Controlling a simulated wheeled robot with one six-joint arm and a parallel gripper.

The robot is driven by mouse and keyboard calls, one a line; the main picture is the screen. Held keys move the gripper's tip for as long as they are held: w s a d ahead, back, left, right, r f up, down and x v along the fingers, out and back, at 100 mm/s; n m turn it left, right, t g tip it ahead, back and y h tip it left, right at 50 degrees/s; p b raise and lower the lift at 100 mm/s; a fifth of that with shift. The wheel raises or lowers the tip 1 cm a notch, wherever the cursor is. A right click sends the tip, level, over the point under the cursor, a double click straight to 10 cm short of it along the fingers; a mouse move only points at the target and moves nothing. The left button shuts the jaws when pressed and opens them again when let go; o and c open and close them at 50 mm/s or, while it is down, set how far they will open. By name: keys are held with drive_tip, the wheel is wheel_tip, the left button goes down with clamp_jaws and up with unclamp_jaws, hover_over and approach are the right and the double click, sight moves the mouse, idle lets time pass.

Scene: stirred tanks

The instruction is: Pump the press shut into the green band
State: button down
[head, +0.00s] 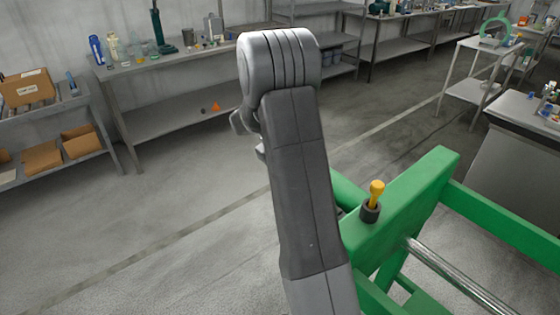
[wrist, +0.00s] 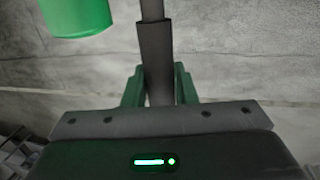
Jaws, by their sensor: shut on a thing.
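In the wrist view my gripper (wrist: 158,80) is shut on the dark sleeve of the pump lever (wrist: 154,50), with one green finger on each side. A thinner grey rod runs on from the sleeve to the top edge of the picture. In the head view the green press frame (head: 425,195) stands at the lower right, with a bright metal rod (head: 455,270) crossing it. A yellow knob (head: 376,192) in a dark collar sits on the frame. My arm covers part of the frame, and my gripper does not show there. No gauge or green band is visible.
A green cylindrical part (wrist: 77,15) is close by at the upper left of the wrist view. Steel benches (head: 190,55) with bottles stand along the back wall, and a shelf with cardboard boxes (head: 42,157) is at the left. The floor between is open.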

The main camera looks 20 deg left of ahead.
drive_tip(key=c, duration=1.2)
unclamp_jaws()
drive_tip(key=v, duration=1.4)
drive_tip(key=shift+w+b, duration=0.25)
drive_tip(key=shift+b, duration=0.05)
